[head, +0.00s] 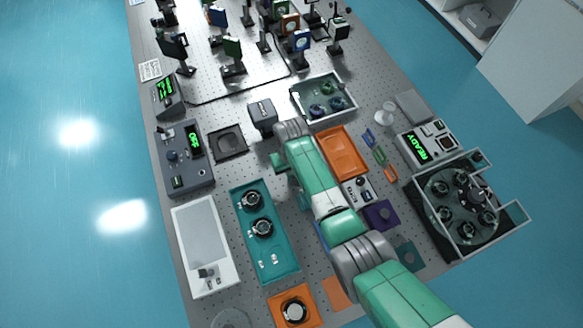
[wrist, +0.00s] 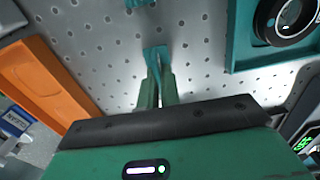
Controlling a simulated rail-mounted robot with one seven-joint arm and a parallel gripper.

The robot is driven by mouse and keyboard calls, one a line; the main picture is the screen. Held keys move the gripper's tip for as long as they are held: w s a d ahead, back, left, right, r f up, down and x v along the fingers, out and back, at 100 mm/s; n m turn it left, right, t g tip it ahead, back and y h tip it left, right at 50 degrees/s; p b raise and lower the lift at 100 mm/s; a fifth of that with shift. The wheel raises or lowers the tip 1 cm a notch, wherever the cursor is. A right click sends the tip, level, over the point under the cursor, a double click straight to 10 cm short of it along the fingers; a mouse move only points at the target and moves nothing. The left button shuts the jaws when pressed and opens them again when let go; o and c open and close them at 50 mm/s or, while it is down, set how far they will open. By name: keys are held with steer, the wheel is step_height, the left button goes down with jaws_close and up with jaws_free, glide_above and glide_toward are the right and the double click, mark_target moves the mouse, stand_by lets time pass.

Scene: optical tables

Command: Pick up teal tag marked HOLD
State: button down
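My gripper (wrist: 157,82) points down at the perforated table top in the wrist view, its two green fingers close together. A small teal piece (wrist: 155,53) shows right at the fingertips, with a thin part seeming to run between the fingers. No lettering is readable on it, so I cannot tell whether it is the HOLD tag. I cannot tell whether the fingers press on it. Another teal piece (wrist: 137,3) is cut off by the top edge. In the head view my arm covers much of the area around the fingertips.
An orange tray (head: 361,171) lies right of my gripper in the head view. A teal tray (head: 279,262) with round mounts lies to the left. A dark teal plate (head: 405,256) and a purple block (head: 381,213) lie right of my arm. Bare perforated table separates the trays.

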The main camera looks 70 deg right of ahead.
steer(key=shift+r, duration=0.45)
step_height(320, 180, up, 3)
steer(key=shift+f+p, duration=0.2)
steer(key=shift+p, duration=0.2)
steer(key=s+a, duration=0.1)
steer(key=s, duration=0.4)
steer(key=s+a+r+p, duration=0.1)
steer(key=s, duration=0.9)
steer(key=shift+s+a+r+p, duration=0.15)
steer(key=shift+s+a+p, duration=0.25)
